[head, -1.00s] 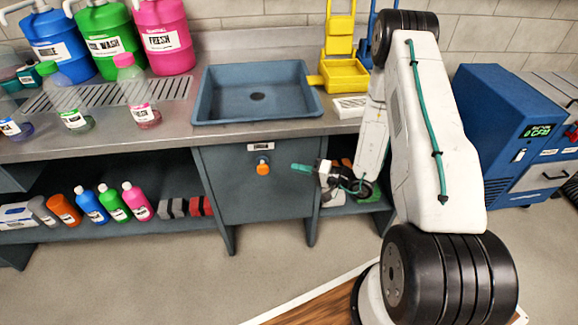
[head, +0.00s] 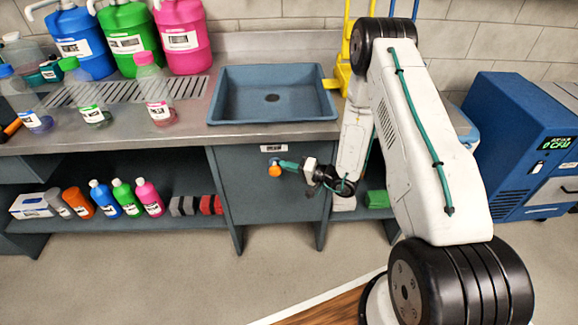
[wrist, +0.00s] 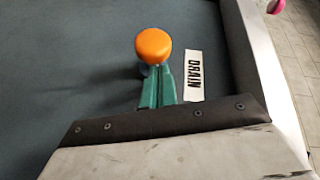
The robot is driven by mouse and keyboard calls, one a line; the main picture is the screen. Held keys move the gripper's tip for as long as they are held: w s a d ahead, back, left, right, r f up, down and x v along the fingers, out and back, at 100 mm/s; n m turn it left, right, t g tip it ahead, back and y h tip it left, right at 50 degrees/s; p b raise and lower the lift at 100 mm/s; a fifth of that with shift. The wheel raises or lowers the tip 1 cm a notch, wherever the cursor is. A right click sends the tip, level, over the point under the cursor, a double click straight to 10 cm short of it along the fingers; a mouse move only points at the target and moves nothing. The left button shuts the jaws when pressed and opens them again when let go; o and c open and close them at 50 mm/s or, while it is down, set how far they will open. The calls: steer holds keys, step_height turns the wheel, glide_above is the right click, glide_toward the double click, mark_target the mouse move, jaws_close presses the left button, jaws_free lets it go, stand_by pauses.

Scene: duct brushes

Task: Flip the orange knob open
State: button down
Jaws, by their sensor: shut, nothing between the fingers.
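The orange knob (head: 275,170) sits on the front panel of the grey sink cabinet, under a small label. In the wrist view the knob (wrist: 153,46) is a round orange cap, and the white label beside it reads DRAIN (wrist: 194,76). My gripper (head: 284,164) has green fingers, shut with nothing between them, and points left at the knob. In the wrist view the fingertips (wrist: 157,72) are right by the knob's lower edge. I cannot tell whether they touch it. The knob's stem is mostly hidden.
The blue-grey sink (head: 272,95) is set in the counter above the panel. Several bottles (head: 122,198) stand on the lower shelf to the left. A blue machine (head: 520,140) stands at the right. The floor in front of the cabinet is clear.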

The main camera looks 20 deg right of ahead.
mark_target(274, 171)
steer(key=s, duration=0.2)
steer(key=s+a, duration=0.1)
steer(key=s, duration=0.1)
steer(key=shift+s+a, duration=0.15)
steer(key=v, duration=0.7)
steer(key=shift+s+d, duration=0.25)
steer(key=shift+d, duration=0.05)
steer(key=shift+r, duration=0.1)
